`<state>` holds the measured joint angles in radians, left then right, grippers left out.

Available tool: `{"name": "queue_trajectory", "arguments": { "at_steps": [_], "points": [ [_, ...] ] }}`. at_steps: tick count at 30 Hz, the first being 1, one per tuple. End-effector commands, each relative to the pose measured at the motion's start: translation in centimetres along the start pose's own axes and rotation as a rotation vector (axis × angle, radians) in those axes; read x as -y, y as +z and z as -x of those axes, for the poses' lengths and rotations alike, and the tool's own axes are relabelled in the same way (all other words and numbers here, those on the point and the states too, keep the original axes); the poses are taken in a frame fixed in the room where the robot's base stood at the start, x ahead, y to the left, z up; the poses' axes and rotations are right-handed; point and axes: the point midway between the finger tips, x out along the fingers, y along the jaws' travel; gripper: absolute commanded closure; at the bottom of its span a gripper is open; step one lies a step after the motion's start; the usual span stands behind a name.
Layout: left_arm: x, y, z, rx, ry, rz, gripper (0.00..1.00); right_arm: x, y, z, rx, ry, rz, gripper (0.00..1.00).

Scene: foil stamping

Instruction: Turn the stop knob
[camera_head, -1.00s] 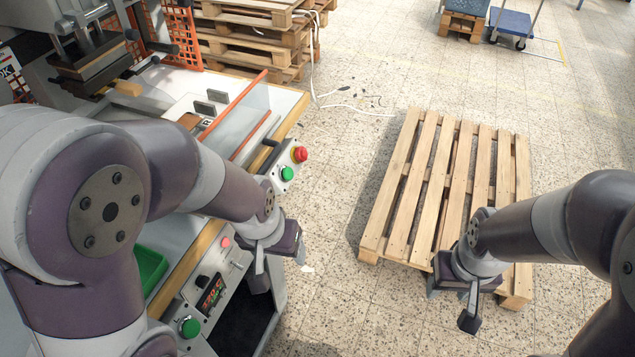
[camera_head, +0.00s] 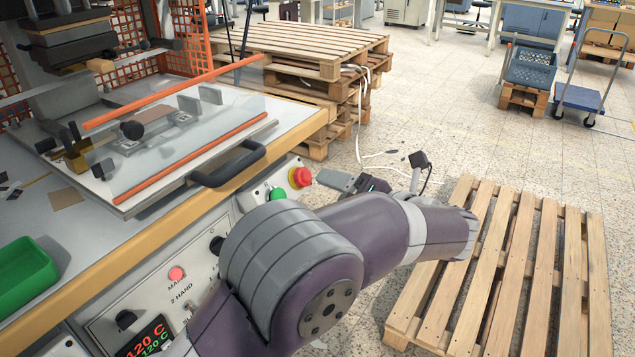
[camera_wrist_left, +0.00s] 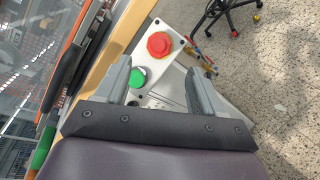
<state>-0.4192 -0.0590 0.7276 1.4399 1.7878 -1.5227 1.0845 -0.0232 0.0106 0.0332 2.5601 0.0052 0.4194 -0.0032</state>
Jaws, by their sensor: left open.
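The stop knob (camera_head: 300,177) is a red mushroom button on a small box at the front right corner of the press. A green button (camera_head: 277,194) sits beside it. My left gripper (camera_head: 330,180) is just right of the knob, pointing toward it, open and apparently empty. In the left wrist view the stop knob (camera_wrist_left: 159,44) lies ahead of the gap between the open fingers of my left gripper (camera_wrist_left: 157,75), and the green button (camera_wrist_left: 138,78) shows between the fingers. No contact with the knob is visible. My right gripper is out of view.
The press table (camera_head: 180,228) has a black handle (camera_head: 230,165) left of the knob box and a green tray (camera_head: 25,275) at the left. Stacked pallets (camera_head: 300,45) stand behind. A wooden pallet (camera_head: 515,270) lies on the floor at right.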

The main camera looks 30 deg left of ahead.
Motion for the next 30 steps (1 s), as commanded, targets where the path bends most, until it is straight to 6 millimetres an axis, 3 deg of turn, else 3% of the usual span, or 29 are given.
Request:
{"name": "queue_trajectory", "arguments": {
  "at_steps": [3,9,20,26,30],
  "points": [
    [0.1,-0.2,-3.2,-0.004,0.002,0.001,0.32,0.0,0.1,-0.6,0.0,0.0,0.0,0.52],
    [0.1,0.0,-6.8,0.0,0.0,-0.001,0.32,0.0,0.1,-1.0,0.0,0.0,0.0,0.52],
    [0.0,0.1,-7.8,0.002,-0.001,-0.002,0.32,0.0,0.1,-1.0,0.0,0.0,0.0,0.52],
    [0.0,0.1,-7.8,0.002,-0.001,-0.002,0.87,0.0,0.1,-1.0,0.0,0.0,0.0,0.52],
    [0.0,0.1,-7.8,0.003,-0.002,-0.004,0.87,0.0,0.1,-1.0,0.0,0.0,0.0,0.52]
  ]
}}
